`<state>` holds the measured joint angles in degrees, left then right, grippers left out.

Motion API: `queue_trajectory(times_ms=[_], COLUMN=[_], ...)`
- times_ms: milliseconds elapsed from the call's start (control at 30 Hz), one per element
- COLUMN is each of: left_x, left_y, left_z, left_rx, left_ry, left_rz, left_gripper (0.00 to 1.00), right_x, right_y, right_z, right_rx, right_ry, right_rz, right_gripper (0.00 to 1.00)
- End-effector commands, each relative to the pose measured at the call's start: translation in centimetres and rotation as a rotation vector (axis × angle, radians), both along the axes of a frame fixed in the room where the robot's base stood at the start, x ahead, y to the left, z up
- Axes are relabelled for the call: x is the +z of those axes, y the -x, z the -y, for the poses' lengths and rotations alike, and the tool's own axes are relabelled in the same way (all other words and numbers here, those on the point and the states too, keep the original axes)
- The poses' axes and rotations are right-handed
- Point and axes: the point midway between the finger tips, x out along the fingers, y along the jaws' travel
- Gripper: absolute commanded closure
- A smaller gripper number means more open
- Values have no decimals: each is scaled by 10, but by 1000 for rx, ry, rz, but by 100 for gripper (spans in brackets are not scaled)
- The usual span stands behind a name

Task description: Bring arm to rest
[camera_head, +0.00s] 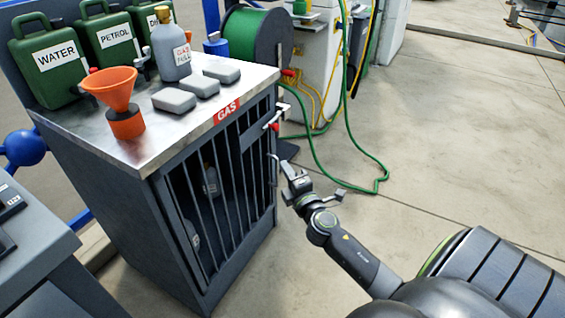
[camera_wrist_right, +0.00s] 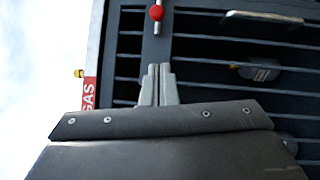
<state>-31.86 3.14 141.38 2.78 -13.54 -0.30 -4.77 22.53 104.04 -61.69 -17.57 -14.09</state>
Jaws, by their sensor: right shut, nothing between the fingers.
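My right gripper (camera_head: 287,168) is in front of the barred gas cabinet (camera_head: 180,215), beside the right edge of its door. In the right wrist view its two fingers (camera_wrist_right: 158,84) are shut together with nothing between them. The fingers point towards the dark bars. I cannot tell whether they touch the cabinet. A latch with a red knob (camera_wrist_right: 156,13) is ahead of the fingertips, and a metal handle (camera_wrist_right: 262,17) is to the right. The barred door looks closed. My left gripper is not in view.
Gas bottles (camera_head: 210,180) stand behind the bars. A green hose (camera_head: 370,160) lies on the floor beyond my right gripper. The floor (camera_head: 470,130) at right is clear.

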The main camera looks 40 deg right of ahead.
Motion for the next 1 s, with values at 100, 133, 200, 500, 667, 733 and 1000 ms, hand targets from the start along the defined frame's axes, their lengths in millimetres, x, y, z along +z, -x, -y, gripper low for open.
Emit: queue_trajectory(times_ms=[100,133,200,500,667,733,1000], left_x=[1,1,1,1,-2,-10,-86], left_y=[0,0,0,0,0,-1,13], left_z=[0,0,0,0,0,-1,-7], left_rx=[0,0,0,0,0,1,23], left_ry=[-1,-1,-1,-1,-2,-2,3], left_rz=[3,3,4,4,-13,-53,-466], left_gripper=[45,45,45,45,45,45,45], right_x=[0,0,0,0,-1,-4,-47], right_y=[2,2,2,2,4,12,94], right_z=[0,0,0,0,1,3,17], right_rx=[0,0,0,0,-11,-38,-331], right_ry=[0,0,0,0,-17,-69,-595], right_rz=[0,0,0,0,-1,-3,-90], right_gripper=[100,100,100,100,100,100,100])
